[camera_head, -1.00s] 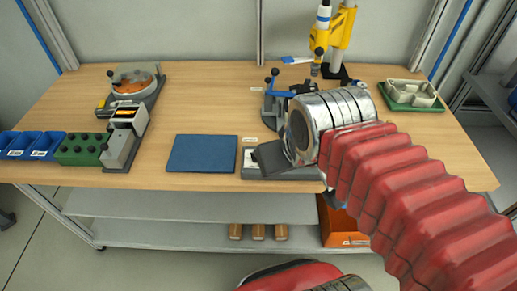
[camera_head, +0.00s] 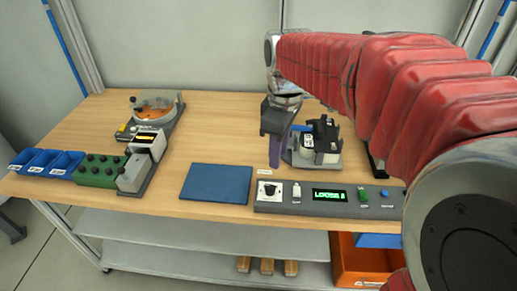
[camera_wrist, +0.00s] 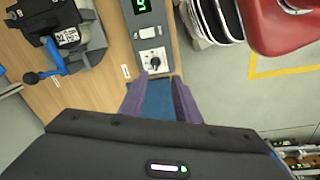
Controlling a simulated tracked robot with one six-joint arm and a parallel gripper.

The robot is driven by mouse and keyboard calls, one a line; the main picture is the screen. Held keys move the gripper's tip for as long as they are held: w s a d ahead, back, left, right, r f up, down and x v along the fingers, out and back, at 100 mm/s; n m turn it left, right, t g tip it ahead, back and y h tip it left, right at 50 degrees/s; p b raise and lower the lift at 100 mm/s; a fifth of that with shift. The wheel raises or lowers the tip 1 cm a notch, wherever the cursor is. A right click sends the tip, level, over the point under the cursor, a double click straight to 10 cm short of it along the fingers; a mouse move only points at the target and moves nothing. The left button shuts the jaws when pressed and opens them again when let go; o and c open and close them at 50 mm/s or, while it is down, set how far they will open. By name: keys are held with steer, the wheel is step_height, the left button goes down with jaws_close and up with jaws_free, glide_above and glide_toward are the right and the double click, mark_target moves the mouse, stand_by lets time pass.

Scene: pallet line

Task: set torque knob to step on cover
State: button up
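The grey control panel (camera_head: 329,209) lies near the table's front edge, with a lit green display (camera_head: 329,195) that reads LOOSE and one more character. A dark torque knob (camera_head: 269,190) sits on a white dial plate at the panel's left end. In the wrist view the knob (camera_wrist: 155,62) lies just beyond my fingertips. My gripper (camera_wrist: 157,83) has its two purple fingers apart with nothing between them. In the head view my gripper (camera_head: 278,160) points down, behind and above the knob, apart from it. The knob's exact setting is too small to read.
A fixture with a black part (camera_head: 322,140) stands behind the panel. A white switch (camera_head: 296,192), a green button (camera_head: 362,193) and a blue button (camera_head: 386,194) share the panel. A blue mat (camera_head: 217,183) lies left of it. Bins and a feeder stand further left.

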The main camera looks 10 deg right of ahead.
mark_target(273, 186)
steer(key=shift+w+f+n+g, duration=0.2)
steer(key=shift+w+f+n, duration=0.25)
steer(key=shift+w, duration=0.3)
steer(key=shift+w+f+n+g, duration=0.2)
steer(key=shift+w+n, duration=0.35)
steer(key=shift+w, duration=0.2)
steer(key=shift+f, duration=0.15)
step_height(273, 186, down, 14)
steer(key=shift+r, duration=0.25)
steer(key=shift+c, duration=0.2)
jaws_close()
steer(key=shift+a, duration=0.15)
steer(key=shift+d, duration=0.2)
